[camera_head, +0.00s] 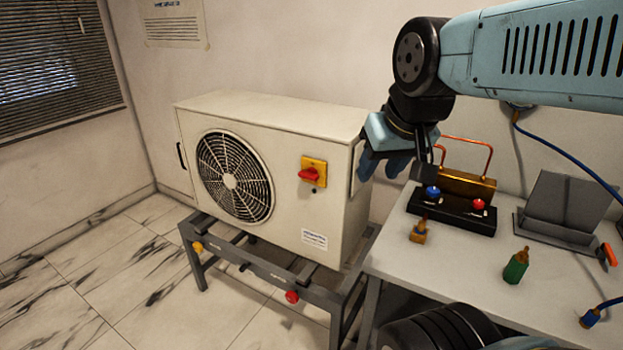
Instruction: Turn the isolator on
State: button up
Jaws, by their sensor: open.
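The isolator (313,171) is a yellow square plate with a red rotary handle (308,175) on the front face of a cream outdoor unit (290,210), right of its round fan grille. The red handle lies roughly level, sideways across the plate. My gripper (372,172) hangs from the blue arm at the unit's right end, to the right of the isolator and apart from it. Its dark fingers point down and are open, with nothing seen between them. Part of the gripper is hidden behind its own wrist.
The unit stands on a grey metal frame (262,268) with yellow and red knobs. At right, a table (470,262) holds a black gauge block with blue and red knobs (455,208), small brass and green fittings, a grey stand (562,205) and blue hoses. The floor at left is clear.

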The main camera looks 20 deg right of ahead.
aim_at(310, 174)
jog(key=z, duration=0.45)
jog(key=k, duration=0.65)
jog(key=z, duration=0.3)
jog(key=i, duration=1)
